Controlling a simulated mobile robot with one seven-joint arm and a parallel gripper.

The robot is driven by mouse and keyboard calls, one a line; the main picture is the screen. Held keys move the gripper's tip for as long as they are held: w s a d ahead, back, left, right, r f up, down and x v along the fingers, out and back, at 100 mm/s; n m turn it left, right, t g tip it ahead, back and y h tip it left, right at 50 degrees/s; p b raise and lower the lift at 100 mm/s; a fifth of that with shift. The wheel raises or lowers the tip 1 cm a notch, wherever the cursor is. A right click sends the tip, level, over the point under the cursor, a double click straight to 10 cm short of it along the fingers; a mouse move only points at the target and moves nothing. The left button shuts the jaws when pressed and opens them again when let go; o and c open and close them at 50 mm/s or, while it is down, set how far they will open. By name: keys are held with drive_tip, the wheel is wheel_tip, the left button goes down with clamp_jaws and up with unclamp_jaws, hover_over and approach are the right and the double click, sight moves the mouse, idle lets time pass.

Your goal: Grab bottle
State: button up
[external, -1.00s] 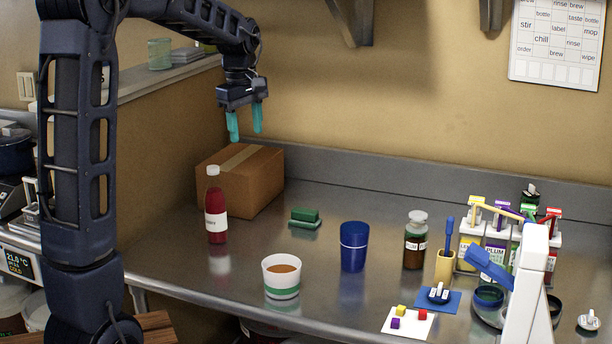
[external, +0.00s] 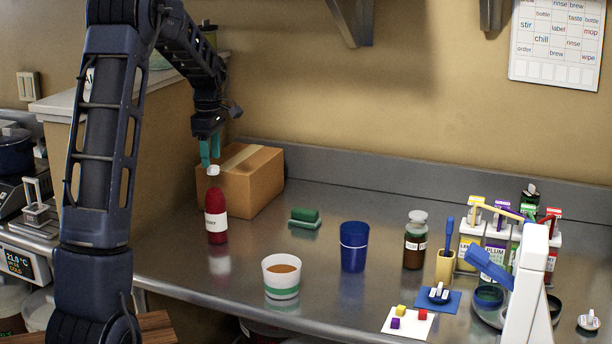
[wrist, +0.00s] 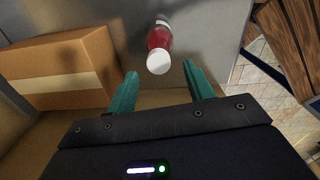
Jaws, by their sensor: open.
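A bottle of red liquid with a white cap and white label (external: 216,228) stands upright on the steel counter at the left, in front of the cardboard box. In the wrist view the bottle (wrist: 159,42) shows from above, cap toward me, just beyond the fingertips and between their lines. My gripper (external: 210,152) is open, with teal fingers pointing down, close above and behind the bottle's cap in the external view. In the wrist view my gripper (wrist: 160,82) has its two fingers apart with nothing between them. I cannot tell whether a finger touches the cap.
The cardboard box (external: 240,180) stands right behind the bottle. A green sponge (external: 305,215), a white cup with brown contents (external: 281,277) and a blue cup (external: 354,247) stand to the right. A brown jar (external: 415,242) is farther right. The counter beside the bottle is clear.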

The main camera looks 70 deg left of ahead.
sight(213, 167)
drive_tip(key=shift+w+f, duration=0.2)
drive_tip(key=shift+f, duration=2.5)
clamp_jaws()
